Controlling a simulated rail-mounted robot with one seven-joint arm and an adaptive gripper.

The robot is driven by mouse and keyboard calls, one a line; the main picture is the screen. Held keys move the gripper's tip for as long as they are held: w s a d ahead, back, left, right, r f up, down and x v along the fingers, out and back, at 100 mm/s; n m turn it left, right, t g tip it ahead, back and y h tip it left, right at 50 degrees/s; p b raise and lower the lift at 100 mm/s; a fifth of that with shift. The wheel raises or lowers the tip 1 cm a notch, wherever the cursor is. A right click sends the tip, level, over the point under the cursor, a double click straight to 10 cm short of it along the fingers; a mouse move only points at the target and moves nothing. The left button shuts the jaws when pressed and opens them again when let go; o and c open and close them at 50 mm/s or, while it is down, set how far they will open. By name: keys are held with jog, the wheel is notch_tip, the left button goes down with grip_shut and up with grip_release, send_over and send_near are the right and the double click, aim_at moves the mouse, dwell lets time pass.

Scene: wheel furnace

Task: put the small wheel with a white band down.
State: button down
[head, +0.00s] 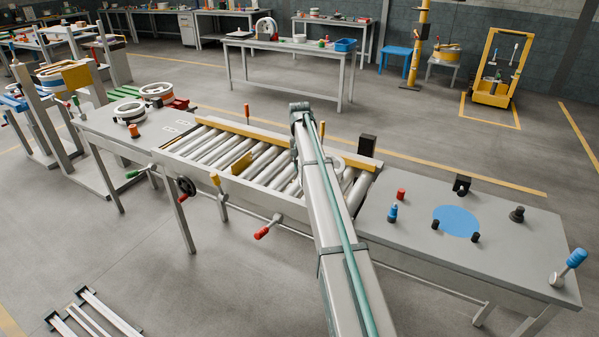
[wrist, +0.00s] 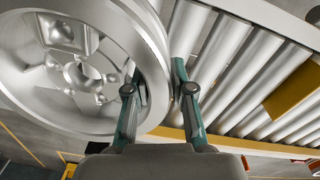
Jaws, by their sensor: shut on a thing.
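A silver-grey wheel (wrist: 82,72) with a spoked hub fills the left of the wrist view. No clear white band shows on the part I see. My gripper (wrist: 156,72) is shut on its rim, with one finger on the inner side and one on the outer side. I cannot tell whether the wheel touches the rollers.
A grey table (head: 400,236) with a blue disc (head: 456,220), small black posts and a blue-topped lever (head: 568,266) adjoins the conveyor on the right. Two wheels (head: 128,113) (head: 157,94) lie on the left table. A yellow block (head: 241,163) stands on the rollers.

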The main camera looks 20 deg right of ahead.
jog(key=shift+w+d+f+p, duration=0.2)
jog(key=shift+w+f, duration=0.4)
jog(key=shift+f, duration=0.05)
jog(key=shift+w+d+f+p, duration=0.15)
jog(key=shift+w+f, duration=0.4)
jog(key=shift+f, duration=0.05)
jog(key=shift+w+f+p, duration=0.2)
jog(key=shift+f+p, duration=0.25)
jog(key=shift+f, duration=1.4)
jog(key=shift+f, duration=0.15)
jog(key=c, duration=1)
grip_release()
notch_tip(320, 180, up, 12)
jog(key=b, duration=0.2)
jog(key=shift+b, duration=0.4)
jog(key=shift+a+r, duration=0.1)
jog(key=shift+r, duration=0.15)
